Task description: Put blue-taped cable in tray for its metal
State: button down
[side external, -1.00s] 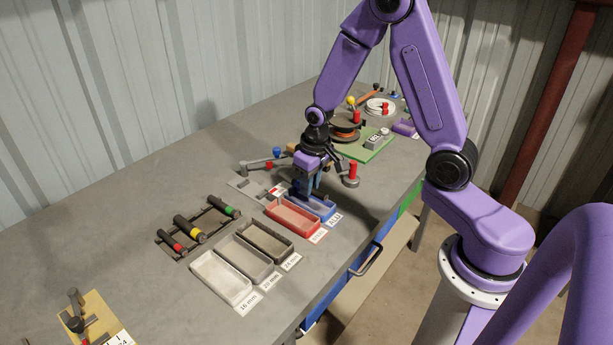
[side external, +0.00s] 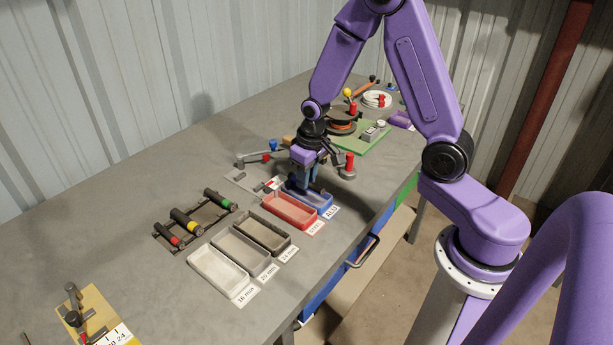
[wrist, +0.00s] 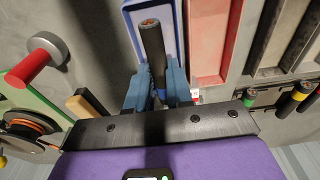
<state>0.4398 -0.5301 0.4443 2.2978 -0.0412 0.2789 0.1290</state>
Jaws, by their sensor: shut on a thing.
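My gripper (side external: 302,182) is at the blue tray (side external: 322,206), which bears an ALU label. In the wrist view, my gripper (wrist: 158,88) has its blue fingers shut on a dark cable (wrist: 152,45). The cable's free end shows a copper-coloured core and points over the blue tray (wrist: 182,20). A bluish band shows between the fingers, partly hidden by them. The red tray (side external: 292,211) stands beside the blue one, its label too small to read surely. The cable cannot be made out in the side view, nor can its height over the tray.
A rack (side external: 195,219) holds cables with red, yellow and green bands. A red-handled tool (side external: 349,163) stands close to the gripper. A cable spool (side external: 342,126) and green board lie behind.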

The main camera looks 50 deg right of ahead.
jog(key=shift+f, duration=0.65)
jog(key=c, duration=0.9)
grip_release()
jog(key=shift+c, duration=0.2)
jog(key=shift+r, duration=0.1)
jog(key=shift+r, duration=3.45)
